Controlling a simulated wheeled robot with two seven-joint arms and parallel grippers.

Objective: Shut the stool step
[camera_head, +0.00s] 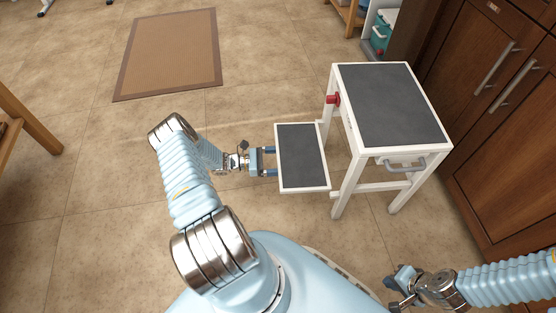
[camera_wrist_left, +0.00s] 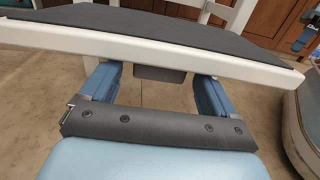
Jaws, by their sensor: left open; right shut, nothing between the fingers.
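The stool (camera_head: 388,105) is white with a dark grey top and stands against the cabinets. Its lower step (camera_head: 302,157), a dark panel with a white rim, sticks out to the left, low above the floor. My left gripper (camera_head: 270,161) is open at the step's outer left edge. In the left wrist view the step's white rim (camera_wrist_left: 165,48) crosses in front of the open fingers (camera_wrist_left: 155,88) and hides their tips; I cannot tell whether they touch it. My right gripper (camera_head: 392,290) is shut and empty, low at the right, apart from the stool.
A red knob (camera_head: 333,99) is on the stool's left side, and a grey handle (camera_head: 405,163) is at its front. Wooden cabinets (camera_head: 505,120) close off the right. A brown mat (camera_head: 172,52) lies on the open floor behind. A wooden table (camera_head: 22,122) stands at the left.

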